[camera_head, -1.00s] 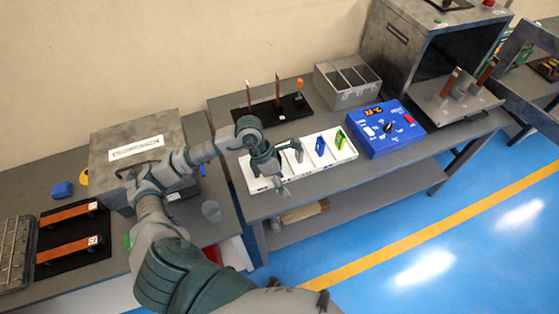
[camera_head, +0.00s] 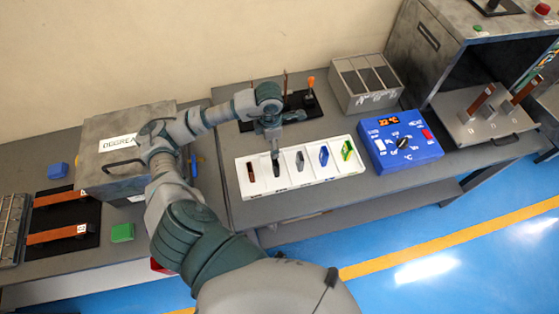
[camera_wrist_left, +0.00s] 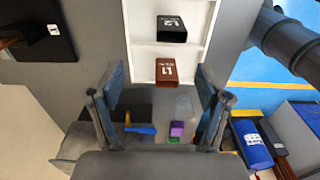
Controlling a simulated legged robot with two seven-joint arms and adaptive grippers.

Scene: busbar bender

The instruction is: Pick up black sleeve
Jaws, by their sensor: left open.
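The black sleeve (camera_head: 276,168) stands in the second compartment from the left of the white tray (camera_head: 318,199). The left wrist view shows it, marked L2 (camera_wrist_left: 171,29), behind a brown sleeve (camera_wrist_left: 166,71) marked L1. The brown sleeve (camera_head: 251,173) is in the tray's leftmost compartment in the head view. My left gripper (camera_head: 274,150) points down over the tray, close to the black sleeve, and partly covers the view of it. In the left wrist view its two fingers (camera_wrist_left: 160,80) are apart with nothing held between them. My right gripper is not in view.
The tray also holds a grey piece (camera_head: 300,161), a blue piece (camera_head: 323,156) and a green-yellow piece (camera_head: 347,150). A black stand (camera_head: 310,106) with upright bars and a grey divided bin (camera_head: 365,84) are behind. A blue control box (camera_head: 400,142) stands right.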

